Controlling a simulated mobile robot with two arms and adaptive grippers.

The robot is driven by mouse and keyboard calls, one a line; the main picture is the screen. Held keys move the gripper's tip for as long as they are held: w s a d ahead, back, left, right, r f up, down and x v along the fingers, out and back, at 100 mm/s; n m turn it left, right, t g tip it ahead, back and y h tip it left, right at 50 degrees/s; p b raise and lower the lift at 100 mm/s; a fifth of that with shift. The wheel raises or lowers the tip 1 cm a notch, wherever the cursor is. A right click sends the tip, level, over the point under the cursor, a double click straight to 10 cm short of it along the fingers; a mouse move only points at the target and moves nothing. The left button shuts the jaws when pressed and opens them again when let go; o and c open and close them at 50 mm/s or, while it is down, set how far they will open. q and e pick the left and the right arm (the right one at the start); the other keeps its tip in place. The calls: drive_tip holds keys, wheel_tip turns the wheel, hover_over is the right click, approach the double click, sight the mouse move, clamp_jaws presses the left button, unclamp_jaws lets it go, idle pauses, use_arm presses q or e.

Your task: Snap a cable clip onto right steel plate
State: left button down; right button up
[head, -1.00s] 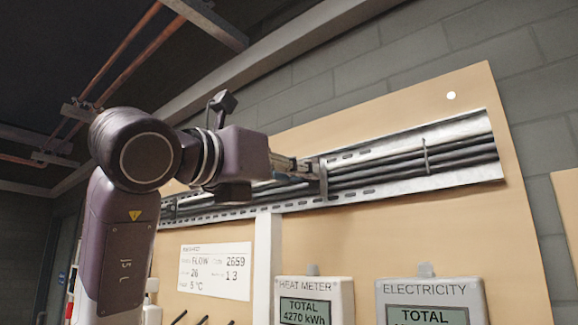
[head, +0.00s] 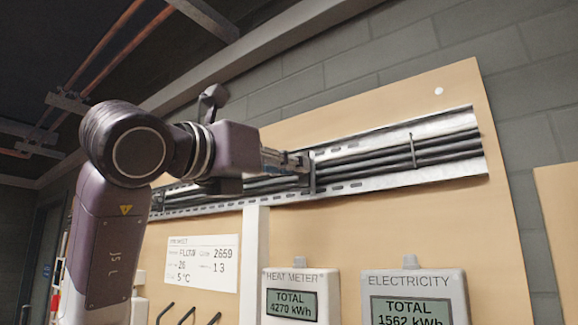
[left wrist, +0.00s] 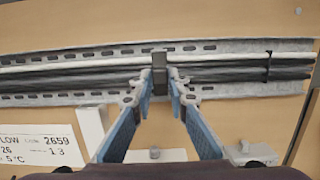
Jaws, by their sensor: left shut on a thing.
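A dark cable clip (head: 310,173) stands upright across the black cables (head: 365,163) in front of the long perforated steel plate (head: 440,175). My left gripper (head: 298,163) reaches it from the left and is shut on it. In the left wrist view, the clip (left wrist: 160,72) sits between the tips of the blue-grey fingers (left wrist: 160,88), with the cables running behind it. I cannot tell whether the clip is seated on the plate or just in front of it. My right gripper is not in view.
Another thin clip (head: 412,150) crosses the cables further right. Below the plate are a heat meter (head: 293,300), an electricity meter (head: 415,300), a white vertical duct (head: 255,250) and a label (head: 203,263). The tan board right of the plate is clear.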

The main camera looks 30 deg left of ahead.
use_arm(q)
drive_tip(key=shift+w, duration=0.65)
idle(1.6)
drive_tip(key=c, duration=2.2)
unclamp_jaws()
drive_tip(key=shift+r, duration=0.1)
drive_tip(key=shift+o, duration=1.2)
drive_tip(key=shift+w, duration=0.15)
drive_tip(key=s+a, duration=0.1)
drive_tip(key=s, duration=1.3)
drive_tip(key=shift+s+b, duration=0.15)
drive_tip(key=shift+b, duration=0.2)
